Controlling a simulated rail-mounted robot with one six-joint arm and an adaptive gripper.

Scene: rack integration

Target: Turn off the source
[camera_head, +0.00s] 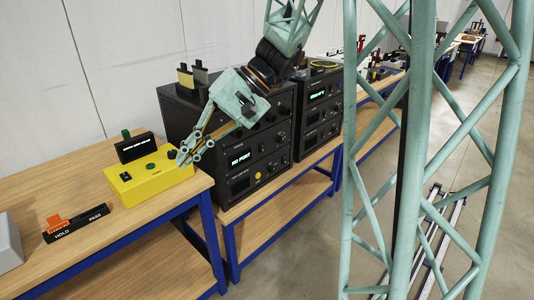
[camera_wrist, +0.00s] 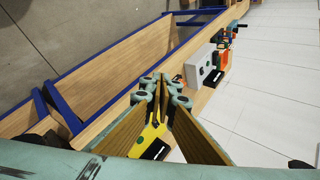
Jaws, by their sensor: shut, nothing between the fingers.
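My gripper (camera_head: 184,158) is shut and empty, pointing down over the right edge of the yellow box; its fingertips also meet in the wrist view (camera_wrist: 163,85). The yellow box (camera_head: 155,183) has a green round button (camera_head: 150,167) and a black switch (camera_head: 125,176) on top. It is partly hidden behind the fingers in the wrist view (camera_wrist: 148,137). A black unit with a lit display (camera_head: 136,147) and a green top knob stands behind it. A black instrument stack (camera_head: 258,165) shows "NO PORT" on a green display. I cannot tell which device is the source.
A black HOLD/PASS tray (camera_head: 78,224) with an orange piece and a grey box (camera_head: 8,243) stand on the wooden table (camera_head: 150,240). A second instrument stack (camera_head: 320,115) is to the right. Free table surface lies in front of the yellow box.

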